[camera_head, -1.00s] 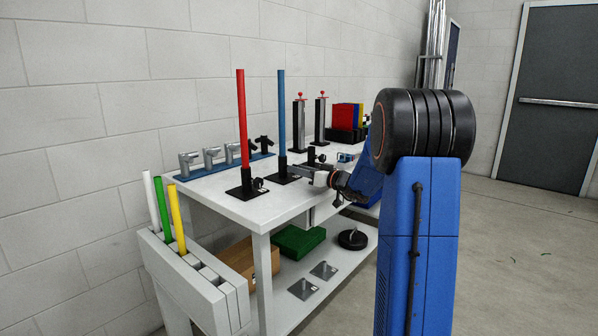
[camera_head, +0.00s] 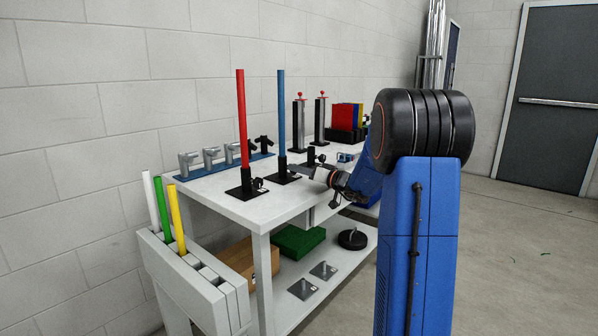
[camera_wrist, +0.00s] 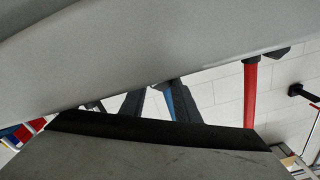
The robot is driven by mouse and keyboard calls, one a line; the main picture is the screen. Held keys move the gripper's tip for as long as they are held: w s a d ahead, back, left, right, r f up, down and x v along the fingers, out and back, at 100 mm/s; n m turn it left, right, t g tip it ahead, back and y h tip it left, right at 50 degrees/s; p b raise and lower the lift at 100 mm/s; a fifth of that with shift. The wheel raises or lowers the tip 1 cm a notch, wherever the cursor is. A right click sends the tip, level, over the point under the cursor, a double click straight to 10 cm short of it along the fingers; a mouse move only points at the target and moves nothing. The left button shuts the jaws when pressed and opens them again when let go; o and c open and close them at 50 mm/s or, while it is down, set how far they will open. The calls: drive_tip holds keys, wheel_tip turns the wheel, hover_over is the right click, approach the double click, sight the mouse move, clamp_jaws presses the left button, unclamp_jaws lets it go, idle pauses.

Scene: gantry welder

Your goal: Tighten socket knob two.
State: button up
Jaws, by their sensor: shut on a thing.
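A blue pole (camera_head: 281,110) stands upright in a black socket with a flat base plate (camera_head: 281,180) on the white table. My gripper (camera_head: 298,170) reaches in from the right, low beside this socket, and is shut on its knob. The knob itself is hidden between the fingers. In the wrist view, the dark fingers (camera_wrist: 160,95) are partly covered by large grey surfaces, with the blue pole (camera_wrist: 170,103) showing between them.
A blue rack (camera_head: 262,156) with grey and black fittings lies along the wall. Two black posts with red tops (camera_head: 320,120) and coloured binders (camera_head: 345,117) stand farther back. A holder (camera_head: 195,285) with white, green and yellow rods is at the left. The table's front left is clear.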

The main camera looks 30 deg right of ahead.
drive_tip(key=o, duration=1)
drive_tip(key=shift+o, duration=0.2)
drive_tip(key=shift+s, duration=0.1)
drive_tip(key=v, duration=1.7)
drive_tip(key=shift+s, duration=0.15)
drive_tip(key=shift+d, duration=0.1)
